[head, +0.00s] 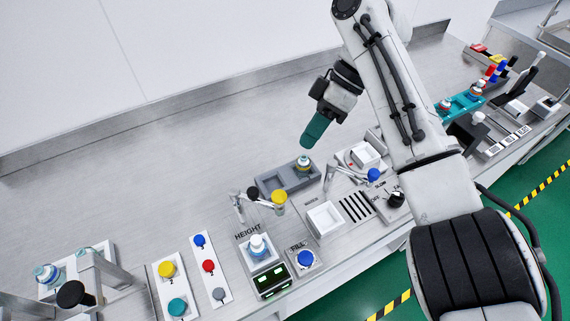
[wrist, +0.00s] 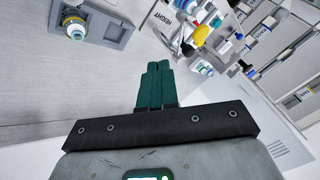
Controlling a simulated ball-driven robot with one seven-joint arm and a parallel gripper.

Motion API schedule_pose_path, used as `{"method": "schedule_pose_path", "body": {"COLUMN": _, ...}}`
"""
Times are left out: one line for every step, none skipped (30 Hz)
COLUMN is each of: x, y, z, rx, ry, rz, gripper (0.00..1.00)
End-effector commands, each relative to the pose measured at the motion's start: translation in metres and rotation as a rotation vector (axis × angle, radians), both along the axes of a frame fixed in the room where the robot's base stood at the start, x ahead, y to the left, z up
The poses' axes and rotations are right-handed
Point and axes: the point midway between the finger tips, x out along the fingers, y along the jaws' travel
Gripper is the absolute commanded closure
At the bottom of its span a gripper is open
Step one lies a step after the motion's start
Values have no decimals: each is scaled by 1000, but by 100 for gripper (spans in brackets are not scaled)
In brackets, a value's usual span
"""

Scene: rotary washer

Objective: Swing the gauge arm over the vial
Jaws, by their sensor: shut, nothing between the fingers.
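The vial (head: 259,246), white with a blue-ringed cap, stands upright on the HEIGHT station's plate. My gripper (head: 308,142), with teal fingers, is shut and empty above the bench, behind and right of the gauge arm. Its fingers also show in the wrist view (wrist: 157,67).
A grey tray (head: 270,186) holding another vial (head: 303,164) lies behind the gauge arm. The FILL button (head: 305,258), a display (head: 271,283) and a white bin (head: 325,218) stand near the front. The back of the bench is clear.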

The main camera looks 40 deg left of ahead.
Motion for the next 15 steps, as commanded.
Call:
{"method": "schedule_pose_path", "body": {"x": -2, "y": 1, "z": -2, "rx": -1, "ry": 2, "rz": 3, "gripper": 100}}
{"method": "schedule_pose_path", "body": {"x": -3, "y": 1, "z": -3, "rx": 0, "ry": 2, "rz": 4, "gripper": 100}}
{"method": "schedule_pose_path", "body": {"x": -5, "y": 2, "z": -7, "rx": -1, "ry": 3, "rz": 5, "gripper": 100}}
{"method": "schedule_pose_path", "body": {"x": -7, "y": 3, "z": -10, "rx": -1, "ry": 3, "rz": 5, "gripper": 100}}
{"method": "schedule_pose_path", "body": {"x": -9, "y": 4, "z": -13, "rx": -1, "ry": 3, "rz": 5, "gripper": 100}}
{"method": "schedule_pose_path", "body": {"x": -13, "y": 5, "z": -18, "rx": 1, "ry": 5, "rz": 5, "gripper": 100}}
{"method": "schedule_pose_path", "body": {"x": -16, "y": 6, "z": -23, "rx": 0, "ry": 4, "rz": 6, "gripper": 100}}
{"method": "schedule_pose_path", "body": {"x": -18, "y": 7, "z": -28, "rx": 0, "ry": 4, "rz": 6, "gripper": 100}}
{"method": "schedule_pose_path", "body": {"x": -23, "y": 8, "z": -34, "rx": 1, "ry": 5, "rz": 5, "gripper": 100}}
{"method": "schedule_pose_path", "body": {"x": -26, "y": 10, "z": -39, "rx": 1, "ry": 4, "rz": 5, "gripper": 100}}
{"method": "schedule_pose_path", "body": {"x": -29, "y": 11, "z": -44, "rx": 1, "ry": 5, "rz": 4, "gripper": 100}}
{"method": "schedule_pose_path", "body": {"x": -32, "y": 12, "z": -47, "rx": -1, "ry": 3, "rz": 3, "gripper": 100}}
{"method": "schedule_pose_path", "body": {"x": -35, "y": 12, "z": -52, "rx": -1, "ry": 3, "rz": 3, "gripper": 100}}
{"method": "schedule_pose_path", "body": {"x": -38, "y": 13, "z": -57, "rx": -1, "ry": 3, "rz": 3, "gripper": 100}}
{"method": "schedule_pose_path", "body": {"x": -43, "y": 15, "z": -63, "rx": -1, "ry": 3, "rz": 2, "gripper": 100}}
